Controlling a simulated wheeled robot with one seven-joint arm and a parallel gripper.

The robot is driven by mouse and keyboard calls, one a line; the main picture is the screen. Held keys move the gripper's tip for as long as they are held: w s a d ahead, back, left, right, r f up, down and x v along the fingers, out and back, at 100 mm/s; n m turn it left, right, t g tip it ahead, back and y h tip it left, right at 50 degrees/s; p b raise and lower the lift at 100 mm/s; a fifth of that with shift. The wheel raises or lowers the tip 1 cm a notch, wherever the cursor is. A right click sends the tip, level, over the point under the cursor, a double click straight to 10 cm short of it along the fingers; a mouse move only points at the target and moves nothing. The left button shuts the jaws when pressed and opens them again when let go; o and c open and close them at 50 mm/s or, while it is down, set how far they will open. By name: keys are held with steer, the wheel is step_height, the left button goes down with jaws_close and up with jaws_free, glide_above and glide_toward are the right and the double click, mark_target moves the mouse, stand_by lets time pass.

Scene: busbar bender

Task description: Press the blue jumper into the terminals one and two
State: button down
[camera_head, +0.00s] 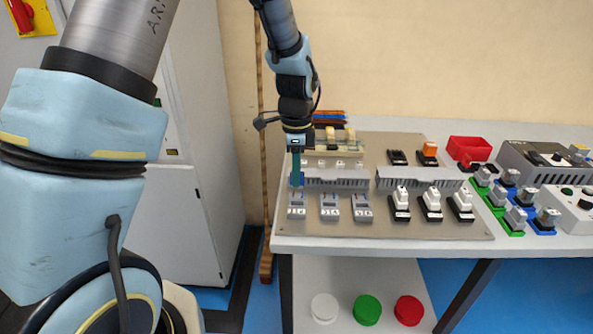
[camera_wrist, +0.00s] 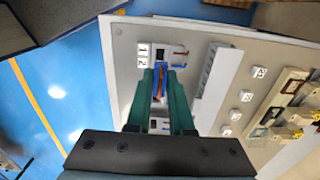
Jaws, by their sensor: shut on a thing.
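My gripper (camera_head: 297,182) points straight down at the left end of the mounting panel, its teal fingers close together. In the wrist view the fingers (camera_wrist: 161,72) reach toward a grey terminal block marked 1 and 2 (camera_wrist: 143,54). The fingers are shut on a small blue piece, likely the blue jumper (camera_wrist: 157,66), at the fingertips; an orange strip shows between them. The same block (camera_head: 297,206) stands below the fingertips in the head view. The fingers hide much of the jumper and the slots, so I cannot tell whether it is seated.
Two similar grey blocks (camera_head: 330,207) stand to the right, then white-and-black switches (camera_head: 431,205). A grey slotted duct (camera_head: 340,180) runs just behind the blocks. A red bin (camera_head: 468,148) and control boxes fill the table's right side. The panel's front strip is clear.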

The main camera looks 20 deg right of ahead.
steer(key=shift+f+b, duration=1.05)
steer(key=shift+f, duration=0.95)
steer(key=shift+f+b, duration=0.4)
steer(key=shift+f, duration=0.85)
stand_by(0.6)
steer(key=c, duration=0.7)
jaws_free()
step_height(320, 180, up, 11)
steer(key=shift+f+b, duration=0.1)
steer(key=shift+b, duration=0.7)
